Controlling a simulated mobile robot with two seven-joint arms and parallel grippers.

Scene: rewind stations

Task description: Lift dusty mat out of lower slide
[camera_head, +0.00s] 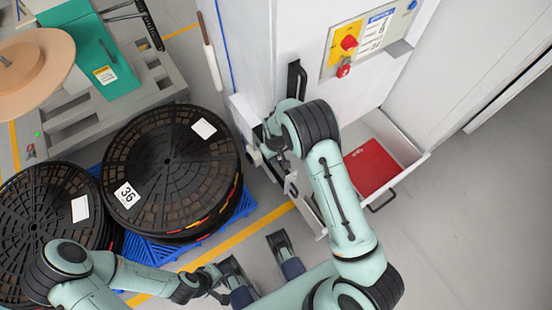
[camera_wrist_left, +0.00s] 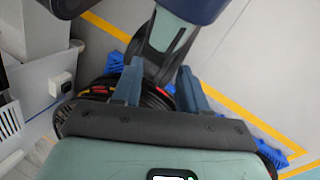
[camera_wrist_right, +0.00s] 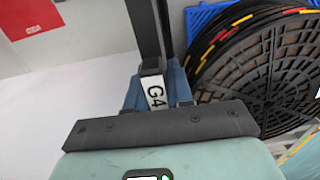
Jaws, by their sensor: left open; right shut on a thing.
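A flat red mat (camera_head: 371,167) with small white print lies in the open low white drawer (camera_head: 411,160) of the cabinet. A corner of a red sheet, probably the same mat (camera_wrist_right: 32,17), shows at the top left of the right wrist view. My right gripper (camera_wrist_right: 156,88) is shut on a black bar (camera_wrist_right: 147,30) with a white G4 tag; it is beside the cabinet, left of the drawer and apart from the mat. In the head view its fingers are mostly hidden by the arm. My left gripper (camera_wrist_left: 160,88) is open and empty, low near the reels. I cannot see dust.
Two stacks of black slotted reels, one marked 36 (camera_head: 170,165), stand on a blue pallet (camera_head: 240,212) to the left. The white cabinet (camera_head: 300,40) carries a red-knobbed panel (camera_head: 350,42) and a black handle (camera_head: 296,78). The grey floor at right (camera_head: 470,220) is clear.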

